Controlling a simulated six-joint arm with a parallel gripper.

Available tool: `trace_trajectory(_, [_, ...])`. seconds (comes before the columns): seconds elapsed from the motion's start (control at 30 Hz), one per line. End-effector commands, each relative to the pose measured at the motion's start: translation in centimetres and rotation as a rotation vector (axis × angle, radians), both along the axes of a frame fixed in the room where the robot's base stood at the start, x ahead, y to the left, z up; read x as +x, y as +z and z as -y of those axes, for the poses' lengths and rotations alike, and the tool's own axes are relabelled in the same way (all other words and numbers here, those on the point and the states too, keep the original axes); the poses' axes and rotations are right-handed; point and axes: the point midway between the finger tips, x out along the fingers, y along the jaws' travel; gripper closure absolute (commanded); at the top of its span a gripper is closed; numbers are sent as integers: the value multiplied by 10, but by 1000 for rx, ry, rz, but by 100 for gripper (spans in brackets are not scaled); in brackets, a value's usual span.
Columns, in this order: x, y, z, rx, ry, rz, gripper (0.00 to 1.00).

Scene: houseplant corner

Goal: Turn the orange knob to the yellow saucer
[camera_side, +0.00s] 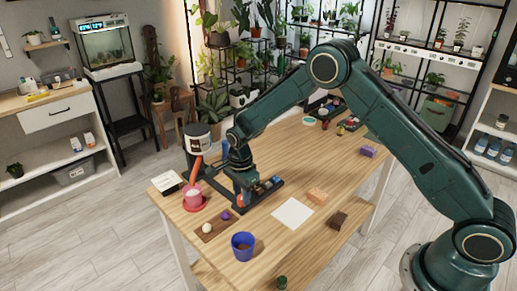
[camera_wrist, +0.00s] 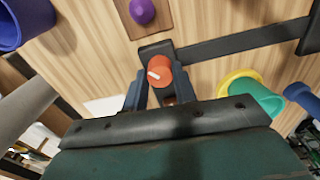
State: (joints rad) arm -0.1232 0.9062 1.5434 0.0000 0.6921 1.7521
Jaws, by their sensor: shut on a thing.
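The orange knob (camera_wrist: 160,71) sits on a dark base between the fingers of my gripper (camera_wrist: 160,88). The fingers are shut on it. Its white pointer mark points left in the wrist view. The knob also shows in the side view (camera_side: 241,200), below my gripper (camera_side: 243,193). The yellow saucer (camera_wrist: 228,82) is right of the knob in the wrist view, with a green pot (camera_wrist: 262,100) on it. In the side view I cannot make out the yellow saucer; my arm covers that area.
A white and dark container (camera_side: 198,138) stands above the pink pot, with a red-orange chute or stream (camera_side: 197,170) slanting toward it. A dark bar (camera_wrist: 245,42) runs from the knob base. A blue pot (camera_side: 243,246) and white sheet (camera_side: 292,213) lie nearer the front.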

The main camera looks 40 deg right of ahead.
Motion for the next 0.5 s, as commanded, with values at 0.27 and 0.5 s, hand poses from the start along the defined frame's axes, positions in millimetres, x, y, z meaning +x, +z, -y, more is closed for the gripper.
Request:
trace_trajectory(0.27, [0, 1, 0, 0, 125, 0, 95])
trace_trajectory(0.5, [0, 1, 0, 0, 317, 1, 95])
